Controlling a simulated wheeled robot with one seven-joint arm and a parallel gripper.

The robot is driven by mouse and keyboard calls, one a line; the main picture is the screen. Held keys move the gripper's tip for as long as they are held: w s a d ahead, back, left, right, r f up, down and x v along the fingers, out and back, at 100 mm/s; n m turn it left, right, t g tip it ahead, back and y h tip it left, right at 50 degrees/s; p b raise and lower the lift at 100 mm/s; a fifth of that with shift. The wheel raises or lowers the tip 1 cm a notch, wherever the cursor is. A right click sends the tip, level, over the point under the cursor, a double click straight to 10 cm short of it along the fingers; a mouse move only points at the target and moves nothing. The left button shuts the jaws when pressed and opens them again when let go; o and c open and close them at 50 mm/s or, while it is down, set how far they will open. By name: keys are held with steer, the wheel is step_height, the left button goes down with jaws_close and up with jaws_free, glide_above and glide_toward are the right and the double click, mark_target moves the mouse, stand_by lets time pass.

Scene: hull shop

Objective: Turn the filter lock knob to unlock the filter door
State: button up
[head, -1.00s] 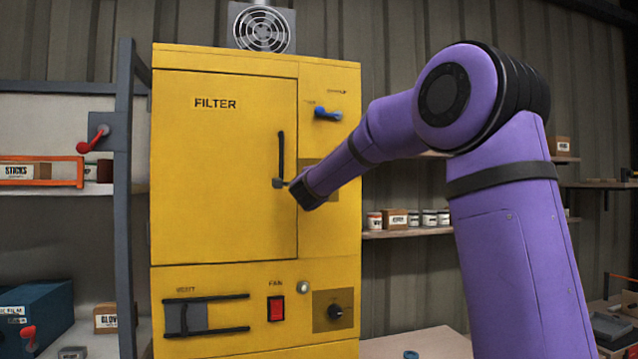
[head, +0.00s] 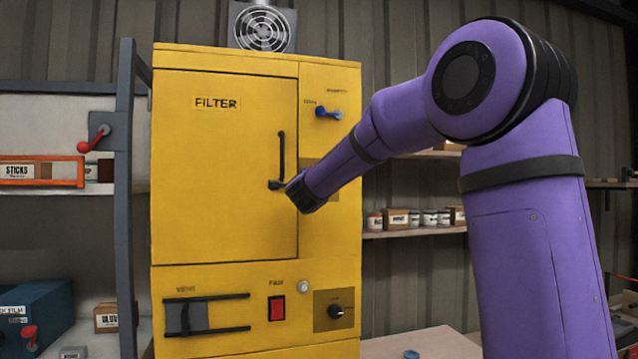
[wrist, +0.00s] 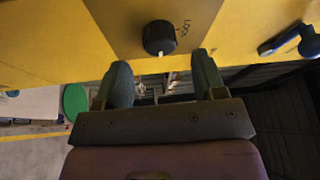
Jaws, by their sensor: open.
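The filter lock knob (wrist: 159,37) is a round black knob with a white mark, on a tan plate lettered "Lock" in the wrist view. In the head view my arm hides it. The plate (head: 309,163) shows only in part behind my arm. My gripper (wrist: 162,74) is open, its two dark fingers apart, with the knob just beyond and between the fingertips; I cannot tell whether they touch it. In the head view my gripper (head: 276,184) is small and dark beside the door handle. The yellow filter door (head: 215,170) is shut.
A black vertical door handle (head: 282,155) is close to my gripper. A blue lever (head: 328,113) is above the plate. Below are a red fan switch (head: 276,308), another black knob (head: 335,311) and a vent slider (head: 186,318). Shelves stand on both sides.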

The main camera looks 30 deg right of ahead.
steer(key=v, duration=0.7)
steer(key=shift+a, duration=0.1)
steer(key=s+a+f+n+y, duration=0.3)
steer(key=s+a+n+y, duration=0.3)
steer(key=n, duration=0.2)
steer(key=s+a+f+n+y, duration=0.3)
steer(key=s+a+n+y, duration=0.3)
steer(key=s+n, duration=0.1)
steer(key=s+f+n+g, duration=0.4)
steer(key=s+f, duration=0.3)
steer(key=s, duration=0.4)
steer(key=s+d+f+n+g, duration=0.1)
steer(key=s+f+n+g, duration=0.4)
steer(key=s, duration=0.7)
steer(key=shift+s+f+g, duration=0.3)
steer(key=shift+f+g, duration=0.2)
steer(key=shift+f, duration=0.45)
